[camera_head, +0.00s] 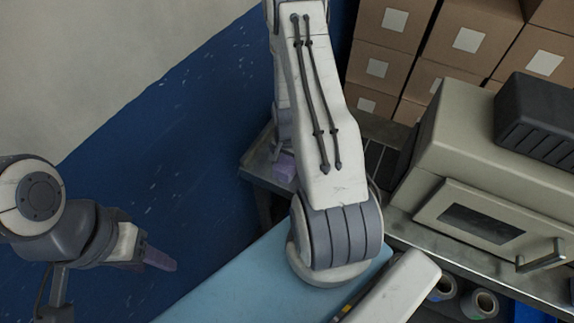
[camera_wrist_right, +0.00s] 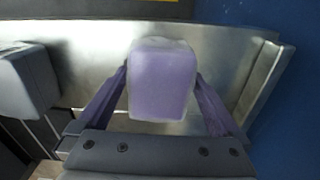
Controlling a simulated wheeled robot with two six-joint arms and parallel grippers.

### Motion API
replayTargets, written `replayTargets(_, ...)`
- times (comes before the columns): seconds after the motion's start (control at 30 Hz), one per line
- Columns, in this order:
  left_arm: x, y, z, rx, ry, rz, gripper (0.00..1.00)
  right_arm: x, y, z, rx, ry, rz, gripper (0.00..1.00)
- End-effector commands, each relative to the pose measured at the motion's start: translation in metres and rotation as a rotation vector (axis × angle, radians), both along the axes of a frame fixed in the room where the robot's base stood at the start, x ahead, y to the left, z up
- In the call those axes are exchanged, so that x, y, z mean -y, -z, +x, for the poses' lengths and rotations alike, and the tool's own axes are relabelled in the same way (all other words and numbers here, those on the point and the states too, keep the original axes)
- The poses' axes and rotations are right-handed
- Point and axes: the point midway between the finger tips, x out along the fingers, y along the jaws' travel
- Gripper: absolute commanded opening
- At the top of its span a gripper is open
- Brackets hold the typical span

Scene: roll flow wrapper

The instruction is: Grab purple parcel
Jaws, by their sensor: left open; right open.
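The purple parcel (camera_wrist_right: 161,80) sits on a metal surface (camera_wrist_right: 90,40) in the right wrist view. My right gripper (camera_wrist_right: 162,97) is open, with one purple finger on each side of the parcel. I cannot tell whether either finger touches it. In the head view a small lilac patch, which looks like the parcel (camera_head: 285,166), shows on the metal tray (camera_head: 262,172), partly covered by my right arm. My right gripper is mostly hidden there. My left gripper (camera_head: 158,259) is open and empty over the blue floor at the lower left, far from the parcel.
A beige machine (camera_head: 500,150) with a handled door stands at the right. Cardboard boxes (camera_head: 395,55) are stacked behind it. A light blue surface (camera_head: 235,280) lies at the front. A grey block (camera_wrist_right: 28,80) is left of the parcel. The blue floor (camera_head: 190,130) is clear.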

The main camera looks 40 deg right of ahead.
Motion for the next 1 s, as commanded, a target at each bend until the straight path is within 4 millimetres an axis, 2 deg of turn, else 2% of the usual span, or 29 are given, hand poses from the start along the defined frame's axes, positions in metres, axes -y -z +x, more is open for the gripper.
replayTargets(0.07,0.0,0.0,0.0,0.0,0.0,0.0,0.5,0.0,0.0,0.0,0.0,0.0,0.0,1.0)
replayTargets(0.1,0.0,0.0,0.0,0.0,0.0,0.0,0.5,0.0,0.0,0.0,0.0,0.0,0.0,0.96)
replayTargets(0.27,0.0,0.0,0.0,0.0,0.0,0.0,0.5,0.0,0.0,0.0,0.0,-0.001,0.0,0.35)
replayTargets(0.3,0.0,0.0,0.0,0.0,0.0,0.0,0.5,0.0,0.0,0.0,0.0,-0.001,0.0,0.2)
replayTargets(0.33,0.0,0.0,0.0,0.0,0.0,0.0,0.5,0.0,0.0,0.0,0.0,-0.001,0.0,0.08)
replayTargets(0.37,0.0,0.0,0.0,0.0,0.0,0.0,0.5,0.0,-0.001,0.0,0.0,-0.001,0.0,0.05)
replayTargets(0.77,0.0,0.003,0.0,0.0,0.0,0.0,0.5,0.0,-0.008,0.001,0.001,0.0,-0.001,0.05)
replayTargets(0.87,0.0,0.006,0.0,0.0,0.0,0.0,0.5,0.001,-0.018,0.001,0.004,0.0,-0.002,0.05)
replayTargets(1.0,0.0,0.013,0.0,0.0,0.001,0.0,0.5,0.001,-0.042,0.002,0.007,0.0,-0.004,0.05)
